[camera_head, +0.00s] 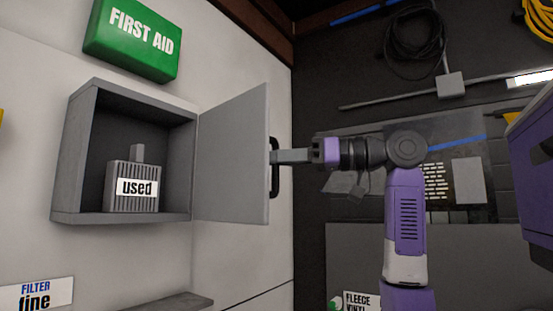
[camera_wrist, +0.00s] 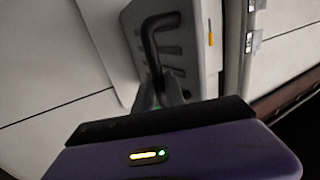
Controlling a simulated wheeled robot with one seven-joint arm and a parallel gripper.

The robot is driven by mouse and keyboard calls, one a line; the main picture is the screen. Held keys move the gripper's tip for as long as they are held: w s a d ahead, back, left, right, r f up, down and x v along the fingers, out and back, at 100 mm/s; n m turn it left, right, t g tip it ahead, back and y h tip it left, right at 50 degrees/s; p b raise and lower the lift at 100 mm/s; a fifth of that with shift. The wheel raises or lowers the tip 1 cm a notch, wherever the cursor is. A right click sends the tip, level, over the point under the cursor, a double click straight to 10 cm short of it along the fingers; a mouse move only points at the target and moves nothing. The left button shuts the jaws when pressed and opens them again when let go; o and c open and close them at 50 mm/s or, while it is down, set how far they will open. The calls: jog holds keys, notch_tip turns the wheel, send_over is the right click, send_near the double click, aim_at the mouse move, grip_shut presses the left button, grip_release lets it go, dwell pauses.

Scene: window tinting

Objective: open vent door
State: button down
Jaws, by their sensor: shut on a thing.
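The vent door (camera_head: 232,155) is a flat grey panel hinged at the right side of a grey wall box (camera_head: 78,150). It stands swung well open, showing the inside of the box. A black bar handle (camera_head: 273,180) is on the door's far right edge. My gripper (camera_head: 278,157) reaches in from the right and is shut on the handle. The handle (camera_wrist: 150,38) also shows in the wrist view, in front of a slotted grey panel; the fingertips there are dark and partly hidden. Inside the box stands a grey ribbed filter (camera_head: 128,198) labelled "used".
A green first aid box (camera_head: 133,38) hangs above the wall box. A sign reading "FILTER fine" (camera_head: 36,296) and a grey shelf (camera_head: 170,303) are below. A dark wall with a coiled black cable (camera_head: 415,40) lies behind my arm.

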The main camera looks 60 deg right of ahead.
jog(key=c, duration=1.4)
grip_release()
jog(key=shift+s, duration=0.1)
jog(key=b+v, duration=0.2)
jog(key=v, duration=0.5)
jog(key=shift+s, duration=0.3)
